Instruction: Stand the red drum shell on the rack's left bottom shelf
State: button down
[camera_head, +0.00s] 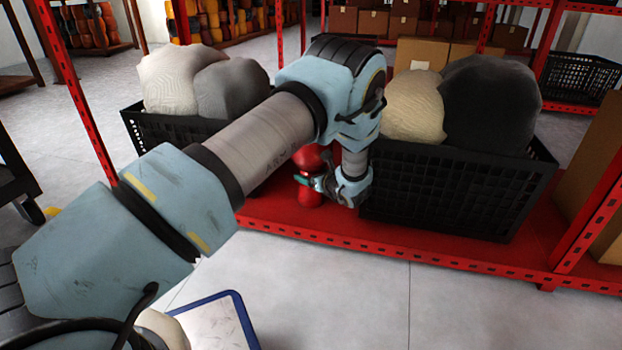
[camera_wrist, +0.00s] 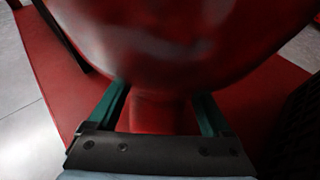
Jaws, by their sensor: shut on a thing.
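The red drum shell (camera_head: 310,193) is upright, its foot at the red bottom shelf (camera_head: 400,237) between two black crates. It is partly hidden behind my arm in the head view. My gripper (camera_head: 318,184) is shut on its narrow part. In the wrist view the wide glossy bowl of the drum shell (camera_wrist: 190,45) fills the top, and my green fingers (camera_wrist: 160,112) lie on both sides of the narrow part. Whether its foot rests fully on the shelf I cannot tell.
A black crate (camera_head: 450,190) with dark and cream rolled covers stands close on the right. Another black crate (camera_head: 160,130) with pale covers stands on the left. Red rack posts (camera_head: 78,95) rise at the left. A blue-edged board (camera_head: 215,320) lies at the front.

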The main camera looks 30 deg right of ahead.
grip_release()
jog(key=shift+f, duration=0.1)
jog(key=shift+s+r, duration=0.3)
jog(key=shift+r, duration=0.05)
jog(key=p+v, duration=0.5)
jog(key=v, duration=0.6)
jog(key=shift+s, duration=0.2)
jog(key=shift+f, duration=0.1)
